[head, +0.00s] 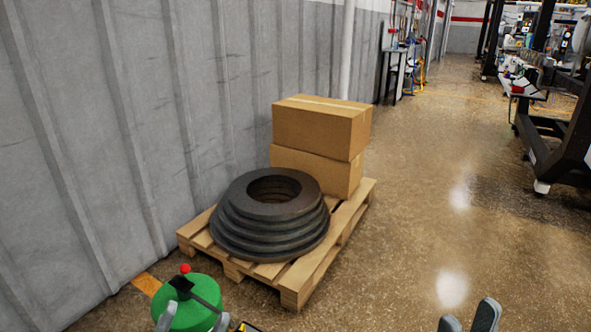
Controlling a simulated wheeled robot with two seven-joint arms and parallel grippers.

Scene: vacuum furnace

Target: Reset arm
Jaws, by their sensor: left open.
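My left gripper (193,319) is at the bottom left edge, with its two grey fingertips apart. They show against a green rounded object (190,290) with a black lever and a red knob on top; I cannot tell whether they touch it. My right gripper (469,318) is at the bottom edge, right of centre, over the floor. Only its two grey fingertips show, with a narrow gap between them and nothing visible in it.
A wooden pallet (299,283) by the corrugated grey wall (130,120) holds stacked dark rings (270,211) and two cardboard boxes (318,124). Brown floor (430,200) is clear to the right. A dark wheeled frame (548,155) stands at the right edge.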

